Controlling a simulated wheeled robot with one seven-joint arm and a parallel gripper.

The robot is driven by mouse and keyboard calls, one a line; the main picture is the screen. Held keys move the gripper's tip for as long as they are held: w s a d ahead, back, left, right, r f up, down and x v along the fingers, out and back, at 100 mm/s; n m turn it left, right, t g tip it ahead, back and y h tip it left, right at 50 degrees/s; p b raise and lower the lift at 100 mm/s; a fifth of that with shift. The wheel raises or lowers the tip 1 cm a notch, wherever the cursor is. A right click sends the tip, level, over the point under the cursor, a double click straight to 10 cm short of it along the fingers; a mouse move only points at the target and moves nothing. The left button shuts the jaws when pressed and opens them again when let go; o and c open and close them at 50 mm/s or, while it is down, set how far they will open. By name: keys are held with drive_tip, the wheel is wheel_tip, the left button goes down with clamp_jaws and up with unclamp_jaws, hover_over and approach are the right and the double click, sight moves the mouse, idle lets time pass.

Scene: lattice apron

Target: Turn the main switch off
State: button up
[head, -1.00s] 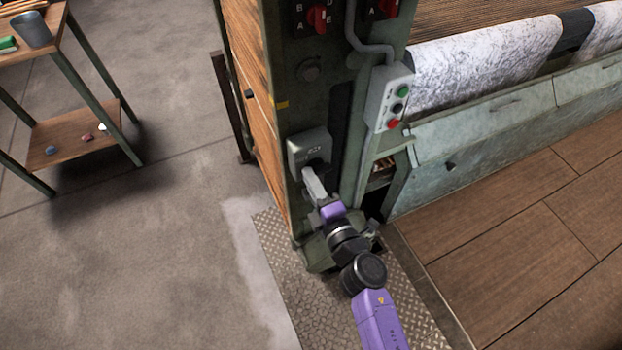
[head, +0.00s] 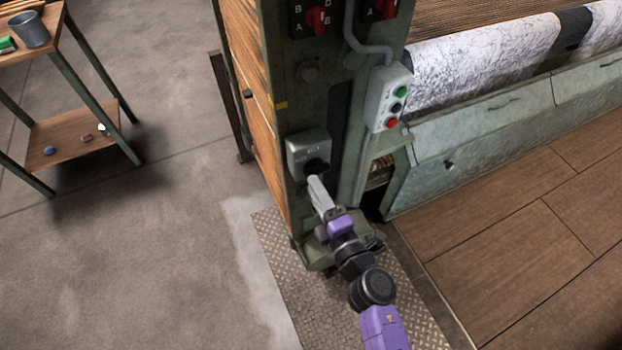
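The main switch is most likely the grey box (head: 306,146) low on the green machine post, with small lettering too blurred to read. A dark knob (head: 317,164) shows at its lower right. My gripper (head: 314,184) is just below and in front of the knob, its pale fingers pointing up at it. A small gap seems to show between fingertips and knob. The fingers overlap in this view, so I cannot tell whether they are open or shut. The knob's exact angle is hard to read.
Red rotary switches (head: 316,18) sit higher on the post. A shelf table (head: 75,130) stands at the left. Open concrete floor (head: 150,250) lies left of the post.

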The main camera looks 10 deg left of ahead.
drive_tip(key=shift+v, duration=2.2)
drive_tip(key=shift+r, duration=0.15)
drive_tip(key=s+d+r+m+t+h, duration=0.2)
drive_tip(key=s+d+r+m+t, duration=0.15)
drive_tip(key=d+r+m, duration=0.4)
drive_tip(key=s+d+r+m+g+h, duration=0.1)
drive_tip(key=s+d+m+h, duration=0.1)
drive_tip(key=s+d+m, duration=0.3)
drive_tip(key=s+d+r+m+g+h, duration=0.1)
drive_tip(key=s+d+m+h, duration=0.2)
drive_tip(key=s, duration=1.1)
drive_tip(key=s+d+r+m+g+h, duration=0.1)
drive_tip(key=s+d+r+m+h, duration=0.1)
drive_tip(key=s+d+m, duration=0.5)
drive_tip(key=s+m+h, duration=0.1)
drive_tip(key=s+m, duration=0.1)
drive_tip(key=s, duration=0.1)
drive_tip(key=shift+d+g, duration=0.2)
drive_tip(key=shift+g, duration=0.15)
